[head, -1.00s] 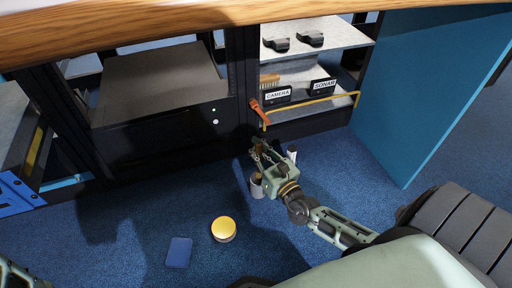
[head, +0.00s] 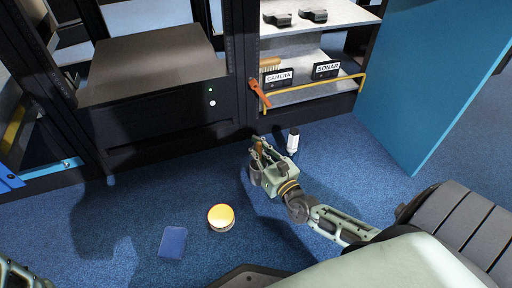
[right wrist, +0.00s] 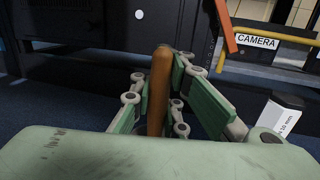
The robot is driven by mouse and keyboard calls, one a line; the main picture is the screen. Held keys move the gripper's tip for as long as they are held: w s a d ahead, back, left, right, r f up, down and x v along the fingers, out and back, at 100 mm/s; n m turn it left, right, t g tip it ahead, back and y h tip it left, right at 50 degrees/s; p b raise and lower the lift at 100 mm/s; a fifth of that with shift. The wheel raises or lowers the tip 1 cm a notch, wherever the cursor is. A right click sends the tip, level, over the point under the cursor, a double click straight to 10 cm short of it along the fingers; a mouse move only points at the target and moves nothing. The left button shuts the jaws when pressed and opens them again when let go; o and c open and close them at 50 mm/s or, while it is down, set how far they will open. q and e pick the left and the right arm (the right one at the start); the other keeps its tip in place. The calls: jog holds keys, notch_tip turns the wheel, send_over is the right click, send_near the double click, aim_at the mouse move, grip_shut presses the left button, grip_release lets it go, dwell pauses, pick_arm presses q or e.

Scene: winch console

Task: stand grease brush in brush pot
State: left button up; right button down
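The grease brush shows as a plain brown handle standing upright between the fingers of my right gripper in the right wrist view (right wrist: 159,88). Both finger pads of my right gripper (head: 258,146) appear to touch the handle, one on each side. Its lower end is hidden behind the gripper body. In the head view the brush pot (head: 254,174), a small dark and pale cup, stands on the floor at the gripper's left side, partly covered by it. I cannot tell whether the brush's lower end is inside the pot.
A white labelled block (head: 293,141) stands on the carpet just right of the gripper. Behind are a black rack (head: 160,125), an orange lever (head: 259,91) and a yellow rail (head: 315,91). A yellow round object (head: 221,217) and a blue pad (head: 173,242) lie on open carpet.

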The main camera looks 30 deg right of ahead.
jog(key=shift+f, duration=0.1)
jog(key=c, duration=1.7)
grip_release()
jog(key=shift+o, duration=0.2)
jog(key=s, duration=1.2)
jog(key=shift+f, duration=0.4)
jog(key=shift+a, duration=0.1)
